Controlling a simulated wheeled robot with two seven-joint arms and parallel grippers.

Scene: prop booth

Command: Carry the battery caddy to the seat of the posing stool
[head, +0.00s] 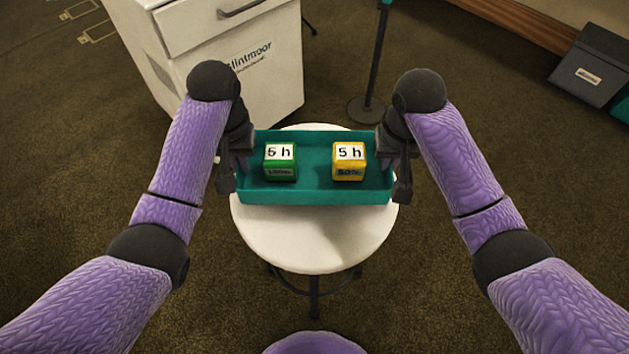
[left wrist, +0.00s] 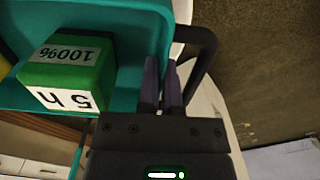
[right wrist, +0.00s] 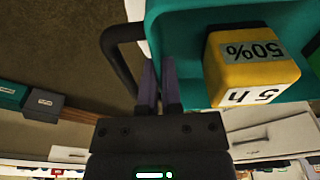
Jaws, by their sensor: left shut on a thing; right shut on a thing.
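The battery caddy (head: 316,196) is a teal open tray over the round white seat of the posing stool (head: 315,245). I cannot tell if it rests on the seat or hangs just above it. Inside are a green battery block (head: 280,163) at left and a yellow one (head: 349,162) at right, both marked "5 h". My left gripper (head: 240,165) is shut on the caddy's left end wall; its fingers (left wrist: 162,85) pinch the wall beside the dark handle. My right gripper (head: 390,160) is shut on the right end wall; its fingers (right wrist: 159,85) pinch it likewise.
A white drawer cabinet (head: 235,70) stands behind the stool at left. A dark post on a round base (head: 367,108) stands behind at right. Brown carpet (head: 510,150) is clear around the stool.

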